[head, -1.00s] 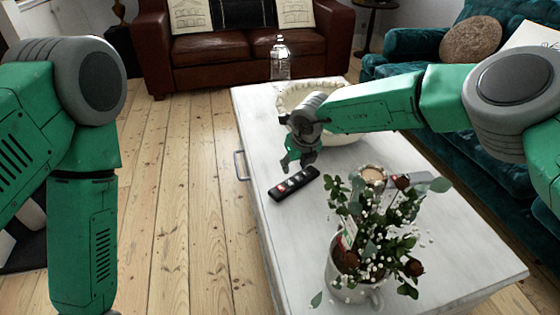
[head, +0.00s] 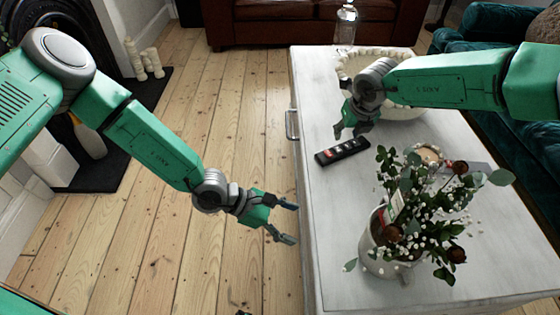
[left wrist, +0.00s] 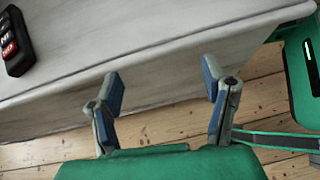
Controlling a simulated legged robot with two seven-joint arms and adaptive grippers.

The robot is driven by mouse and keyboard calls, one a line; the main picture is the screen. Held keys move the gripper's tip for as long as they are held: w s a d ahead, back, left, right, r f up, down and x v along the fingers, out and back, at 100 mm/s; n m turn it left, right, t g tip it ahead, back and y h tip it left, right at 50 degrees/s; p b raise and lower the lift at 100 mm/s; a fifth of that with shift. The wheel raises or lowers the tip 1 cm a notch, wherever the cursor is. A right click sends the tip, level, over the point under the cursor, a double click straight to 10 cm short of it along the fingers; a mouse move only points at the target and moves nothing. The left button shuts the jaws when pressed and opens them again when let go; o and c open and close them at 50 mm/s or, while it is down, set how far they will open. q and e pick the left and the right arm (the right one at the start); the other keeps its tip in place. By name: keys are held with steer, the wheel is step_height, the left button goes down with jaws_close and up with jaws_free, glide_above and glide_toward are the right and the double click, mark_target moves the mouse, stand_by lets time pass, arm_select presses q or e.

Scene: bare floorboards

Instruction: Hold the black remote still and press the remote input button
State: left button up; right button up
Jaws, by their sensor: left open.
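The black remote (head: 342,151) lies on the white table near its left edge, with red and pale buttons on its top face. It also shows at the upper left of the left wrist view (left wrist: 14,42). My left gripper (head: 290,222) is open and empty, left of the table's edge and short of the remote. In the left wrist view its two fingers (left wrist: 162,95) stand wide apart with the table's side beyond them. My right gripper (head: 347,130) is just above and beyond the remote, fingers pointing down; whether it touches the remote or is open is unclear.
The white table (head: 440,292) has a handle on its left side. A potted plant (head: 400,225) stands right of the remote, near the front. A pale bowl (head: 405,112) and a glass bottle (head: 346,25) are behind my right arm. Bare floor lies left of the table.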

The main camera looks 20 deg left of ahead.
mark_target(319, 161)
arm_select(q)
steer(key=w+a+r+n+t, duration=0.2)
steer(key=w+a+n+t, duration=0.1)
steer(key=w, duration=0.4)
steer(key=w+a+r+n+t, duration=0.2)
steer(key=w+a+n+t, duration=0.2)
steer(key=w, duration=0.3)
steer(key=shift+y, duration=0.4)
steer(key=x, duration=1.3)
steer(key=shift+w+d+f, duration=0.1)
steer(key=shift+w+d, duration=0.05)
steer(key=shift+d, duration=0.25)
steer(key=shift+c, duration=0.4)
steer(key=c, duration=1.2)
steer(key=shift+c, duration=0.2)
steer(key=shift+f, duration=0.1)
arm_select(e)
steer(key=shift+c, duration=0.3)
jaws_close()
arm_select(q)
steer(key=shift+f, duration=0.1)
